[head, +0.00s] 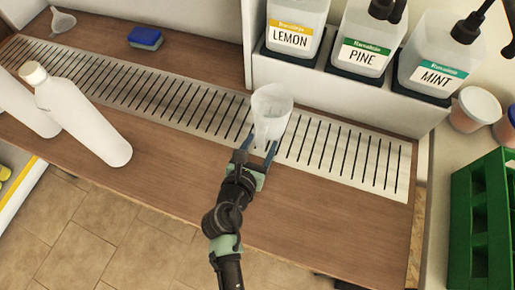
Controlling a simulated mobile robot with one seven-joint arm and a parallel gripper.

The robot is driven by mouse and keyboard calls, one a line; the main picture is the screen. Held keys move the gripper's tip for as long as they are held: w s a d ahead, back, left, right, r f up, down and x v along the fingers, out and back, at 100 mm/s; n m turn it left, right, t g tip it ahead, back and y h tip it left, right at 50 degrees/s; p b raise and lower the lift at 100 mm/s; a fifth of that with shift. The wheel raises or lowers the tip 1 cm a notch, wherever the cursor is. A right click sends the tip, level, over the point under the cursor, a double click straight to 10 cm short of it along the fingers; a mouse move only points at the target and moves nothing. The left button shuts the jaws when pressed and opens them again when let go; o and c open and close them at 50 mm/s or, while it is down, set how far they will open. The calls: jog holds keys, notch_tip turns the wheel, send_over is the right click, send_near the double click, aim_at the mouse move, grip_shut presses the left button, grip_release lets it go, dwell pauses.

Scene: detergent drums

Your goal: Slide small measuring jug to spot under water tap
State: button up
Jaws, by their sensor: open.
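The small measuring jug (271,105) is translucent white and stands on the slotted metal drain strip (350,162), in front of the gap between the plain strip at left and the dispenser shelf. My gripper (257,152) is at the jug's near side, open, with one finger to each side of its lower part. I cannot tell whether the fingers touch it. No water tap can be made out for certain; three pump dispensers labelled LEMON (295,25), PINE (366,40) and MINT (435,65) stand behind and to the right of the jug.
White bottles (80,115) stand at the left. A blue and green sponge (146,38) and a funnel (62,20) lie at the back left. A green crate (485,220) and small cups (475,108) are at the right. The drain strip right of the jug is clear.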

grip_shut()
jog(key=c, duration=0.7)
grip_release()
grip_shut()
jog(key=shift+r, duration=0.1)
dwell(0.4)
